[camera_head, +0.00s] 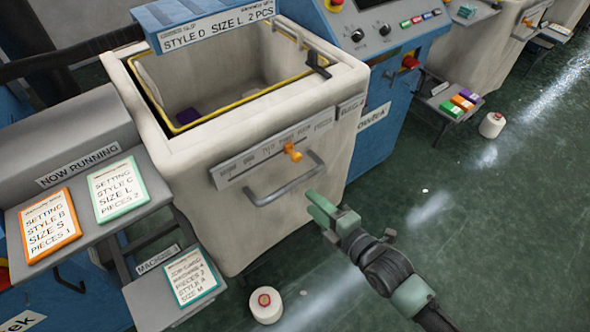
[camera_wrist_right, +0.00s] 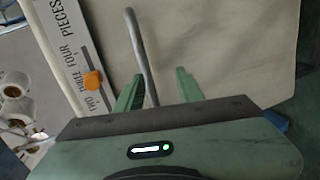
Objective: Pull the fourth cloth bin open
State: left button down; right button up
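A cream cloth bin (camera_head: 180,165) stands in the middle of the head view, its open top showing a yellow-edged inside with a small purple item. A grey bar handle (camera_head: 285,190) is on its front, under a label strip with an orange slider (camera_head: 292,152). My right gripper (camera_head: 318,210) is just below the handle's right end. In the right wrist view its green fingers (camera_wrist_right: 158,90) are apart and empty, with the handle bar (camera_wrist_right: 140,50) running between them, nearer the left finger. I cannot tell whether the fingertips reach around it. My left gripper is not in view.
A grey shelf (camera_head: 100,225) with orange and green setting cards is at left, with a lower card holder (camera_head: 150,300) beneath. White yarn cones stand on the floor, one (camera_head: 265,305) in front of the bin, one (camera_head: 491,125) at right. The green floor (camera_head: 500,230) is clear at right.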

aim_at(295, 186)
jog(key=shift+n, duration=0.5)
jog(key=w+a, duration=0.3)
jog(key=w+a+r, duration=0.1)
jog(key=w, duration=0.1)
jog(key=shift+w+a, duration=0.1)
jog(key=shift+a, duration=0.3)
jog(key=shift+w+a+f, duration=0.1)
jog(key=shift+w+a, duration=0.1)
jog(key=shift+w, duration=0.05)
jog(key=shift+w+a, duration=0.1)
jog(key=shift+w, duration=0.05)
grip_shut()
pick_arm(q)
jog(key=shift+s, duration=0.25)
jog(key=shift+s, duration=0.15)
pick_arm(e)
jog(key=shift+f, duration=0.1)
